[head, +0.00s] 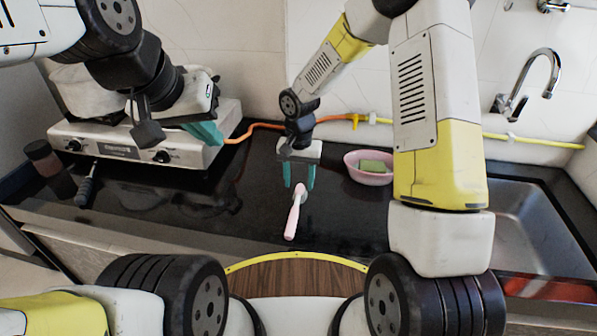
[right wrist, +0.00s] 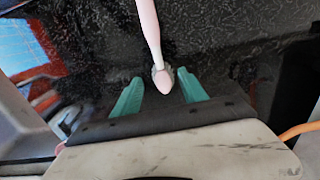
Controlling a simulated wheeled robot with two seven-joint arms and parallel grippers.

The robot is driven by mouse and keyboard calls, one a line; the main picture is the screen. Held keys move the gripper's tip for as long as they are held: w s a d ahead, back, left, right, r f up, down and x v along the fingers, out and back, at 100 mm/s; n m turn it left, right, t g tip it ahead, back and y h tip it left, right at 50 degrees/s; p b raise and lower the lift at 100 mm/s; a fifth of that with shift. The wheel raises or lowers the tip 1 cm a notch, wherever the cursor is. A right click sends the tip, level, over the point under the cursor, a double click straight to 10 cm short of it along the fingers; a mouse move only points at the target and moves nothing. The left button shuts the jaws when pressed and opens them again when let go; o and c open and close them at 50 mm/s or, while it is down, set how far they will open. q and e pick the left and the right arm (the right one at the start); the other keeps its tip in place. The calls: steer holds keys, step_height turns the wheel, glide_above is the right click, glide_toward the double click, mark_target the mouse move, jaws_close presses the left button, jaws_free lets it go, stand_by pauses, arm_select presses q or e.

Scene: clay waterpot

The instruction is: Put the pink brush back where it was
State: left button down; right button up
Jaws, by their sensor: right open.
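The pink brush (head: 293,218) lies on the black counter, its handle pointing toward me and its head toward the back. It also shows in the right wrist view (right wrist: 149,25), with its head at the gap between the fingers. My right gripper (head: 299,184) is open, fingers down, at the head end of the brush; the fingers show on both sides of the head in the right wrist view (right wrist: 160,88). I cannot tell whether they touch it. My left gripper (head: 208,133) is by the stove's right side; its finger spacing is unclear.
A pink dish (head: 370,178) with a green sponge (head: 376,166) stands right of my right gripper. A stove (head: 125,150) is at the left, with a dark-handled tool (head: 86,188) and a jar (head: 42,158) nearby. The sink (head: 530,225) is at the right. Counter left of the brush is clear.

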steer(key=s+d+r+t, duration=0.1)
steer(key=d+r, duration=0.1)
steer(key=r, duration=0.5)
steer(key=s+d+r, duration=0.2)
steer(key=r, duration=0.6)
steer(key=s+d+r+n+t+y, duration=0.1)
steer(key=s+d+r+t, duration=0.1)
steer(key=s+d+r, duration=0.2)
steer(key=s+d+r+n+t+y, duration=0.1)
steer(key=s+d+r+t, duration=0.2)
steer(key=s+r, duration=0.6)
steer(key=s+d, duration=0.2)
steer(key=s, duration=0.2)
steer(key=shift+s+d+n, duration=0.2)
steer(key=shift+s+n, duration=0.1)
steer(key=shift+n, duration=0.1)
